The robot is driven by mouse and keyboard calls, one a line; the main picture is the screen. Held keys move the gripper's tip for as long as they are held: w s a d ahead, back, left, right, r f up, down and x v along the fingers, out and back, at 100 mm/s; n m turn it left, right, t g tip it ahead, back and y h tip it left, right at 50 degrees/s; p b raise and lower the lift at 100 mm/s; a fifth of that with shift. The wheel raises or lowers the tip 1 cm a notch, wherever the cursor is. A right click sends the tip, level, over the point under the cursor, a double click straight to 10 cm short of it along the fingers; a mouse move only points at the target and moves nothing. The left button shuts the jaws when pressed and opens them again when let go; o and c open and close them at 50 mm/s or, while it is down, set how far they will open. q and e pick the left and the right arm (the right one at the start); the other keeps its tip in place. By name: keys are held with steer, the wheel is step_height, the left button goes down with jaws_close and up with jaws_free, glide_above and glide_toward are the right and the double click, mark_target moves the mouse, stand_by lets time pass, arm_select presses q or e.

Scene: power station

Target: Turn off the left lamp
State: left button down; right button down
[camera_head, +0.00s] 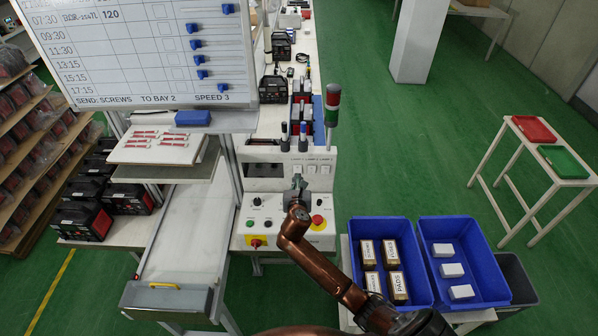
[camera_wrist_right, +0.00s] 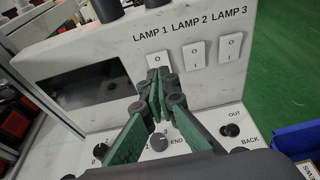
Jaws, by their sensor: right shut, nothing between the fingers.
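A white control panel carries three white rocker switches under the labels LAMP 1, LAMP 2 and LAMP 3. The leftmost, the LAMP 1 switch (camera_wrist_right: 157,60), shows an O at its top; its lower part is hidden behind my fingers. The LAMP 2 switch (camera_wrist_right: 197,54) and LAMP 3 switch (camera_wrist_right: 230,48) stand to its right, clear of my fingers. My right gripper (camera_wrist_right: 159,78) is shut and empty, its tips right in front of the LAMP 1 switch; I cannot tell whether they touch. In the head view the right gripper (camera_head: 297,186) is at the panel's front. My left gripper is out of view.
A red and green signal post (camera_head: 332,104) rises behind the panel. Blue crates (camera_head: 445,223) with boxes stand at right. A whiteboard (camera_head: 150,50) stands at left.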

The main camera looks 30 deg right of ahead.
steer(key=r+v, duration=0.1)
steer(key=v, duration=0.7)
steer(key=shift+a+r, duration=0.15)
steer(key=shift+a, duration=0.05)
steer(key=shift+s, duration=0.1)
